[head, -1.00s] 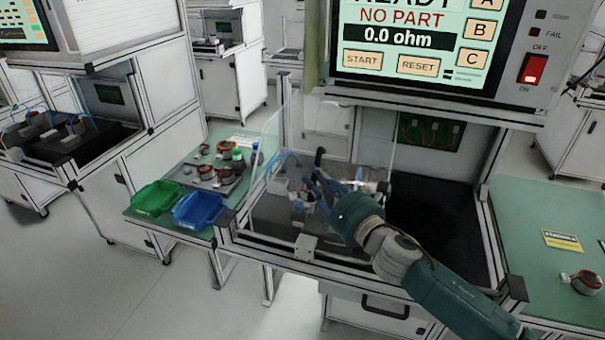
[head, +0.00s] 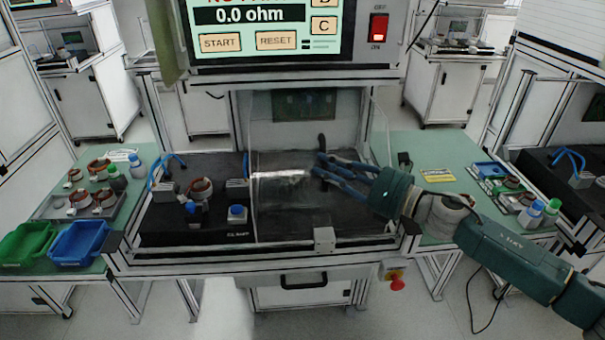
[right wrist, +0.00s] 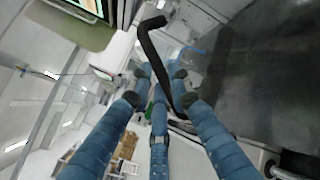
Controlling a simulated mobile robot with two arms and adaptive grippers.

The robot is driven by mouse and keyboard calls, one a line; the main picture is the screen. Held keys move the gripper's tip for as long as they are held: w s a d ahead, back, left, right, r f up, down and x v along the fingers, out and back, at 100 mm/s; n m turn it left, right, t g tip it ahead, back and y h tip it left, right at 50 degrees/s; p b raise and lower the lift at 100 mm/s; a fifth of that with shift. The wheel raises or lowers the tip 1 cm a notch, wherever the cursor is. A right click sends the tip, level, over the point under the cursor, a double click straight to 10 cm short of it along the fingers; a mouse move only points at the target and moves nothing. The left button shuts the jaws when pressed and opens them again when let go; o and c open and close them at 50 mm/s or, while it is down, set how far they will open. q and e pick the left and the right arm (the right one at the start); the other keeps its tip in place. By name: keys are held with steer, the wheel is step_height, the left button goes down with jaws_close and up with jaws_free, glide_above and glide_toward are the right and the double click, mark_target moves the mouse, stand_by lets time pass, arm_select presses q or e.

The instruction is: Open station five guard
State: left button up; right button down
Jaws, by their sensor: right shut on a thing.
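The station guard is a clear sliding panel (head: 283,215). In the head view it stands over the right half of the station bay. Its black bar handle (head: 321,143) shows at my fingertips. The handle also runs between my fingers in the right wrist view (right wrist: 158,55). My right gripper (head: 319,165) has blue fingers and is shut on the handle; it also shows in the right wrist view (right wrist: 160,88). The left half of the bay is uncovered, with a copper-wound stator (head: 201,190) and a blue-topped fixture (head: 237,213). My left gripper is out of view.
The tester screen (head: 262,30) hangs above the bay. A green side table at left holds blue (head: 79,241) and green bins (head: 28,243) and a parts tray (head: 82,208). A right table holds another tray (head: 505,185). A red emergency button (head: 397,283) sits below.

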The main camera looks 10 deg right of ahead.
steer(key=shift+d+f, duration=0.1)
steer(key=shift+d, duration=0.65)
steer(key=c, duration=1.9)
jaws_free()
steer(key=shift+o, duration=0.2)
steer(key=v, duration=1.2)
